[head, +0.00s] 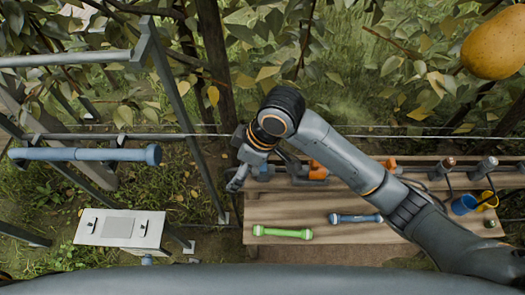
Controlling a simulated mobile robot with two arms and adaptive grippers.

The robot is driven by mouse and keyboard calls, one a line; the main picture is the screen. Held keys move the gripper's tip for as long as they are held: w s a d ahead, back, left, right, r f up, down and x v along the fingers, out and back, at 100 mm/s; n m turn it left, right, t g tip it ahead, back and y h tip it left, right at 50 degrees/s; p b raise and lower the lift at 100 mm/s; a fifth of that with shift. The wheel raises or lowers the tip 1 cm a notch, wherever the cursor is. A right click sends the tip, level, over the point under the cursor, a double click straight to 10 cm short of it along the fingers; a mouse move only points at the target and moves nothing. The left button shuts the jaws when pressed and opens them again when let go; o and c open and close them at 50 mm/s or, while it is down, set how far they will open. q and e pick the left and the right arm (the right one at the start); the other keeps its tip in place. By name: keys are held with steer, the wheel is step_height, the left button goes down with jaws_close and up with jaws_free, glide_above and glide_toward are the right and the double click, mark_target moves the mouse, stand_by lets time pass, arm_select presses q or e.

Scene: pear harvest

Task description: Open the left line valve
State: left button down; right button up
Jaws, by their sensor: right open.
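No part in the head view can be told for sure as the left line valve. A blue piece (264,173) and an orange piece (318,171) sit along the back edge of the wooden bench (330,250), partly hidden by my right arm. My right gripper (237,183) is open and points down at the bench's left back corner, just left of the blue piece. I see nothing between its fingers; whether it touches the bench is unclear. My left gripper is not in view.
A green bar (283,233) and a short blue bar (355,218) lie on the bench. A blue cup (464,205) and a yellow cup (487,200) stand right. A metal frame (180,110), long blue bar (85,155) and white box (120,229) are left. A pear (495,46) hangs upper right.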

steer(key=w+d+r+n+h, duration=0.2)
steer(key=w+d+r+h, duration=0.35)
steer(key=w, duration=0.25)
steer(key=shift+y, duration=0.45)
steer(key=f, duration=0.7)
steer(key=f+p, duration=0.1)
steer(key=f, duration=0.6)
steer(key=shift+s+d+f, duration=0.1)
steer(key=shift+s, duration=0.1)
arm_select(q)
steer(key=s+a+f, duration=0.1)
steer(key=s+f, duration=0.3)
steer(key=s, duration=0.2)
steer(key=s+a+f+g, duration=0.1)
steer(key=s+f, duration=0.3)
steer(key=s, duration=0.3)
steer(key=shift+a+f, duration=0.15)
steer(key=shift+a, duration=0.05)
arm_select(e)
steer(key=c, duration=1.1)
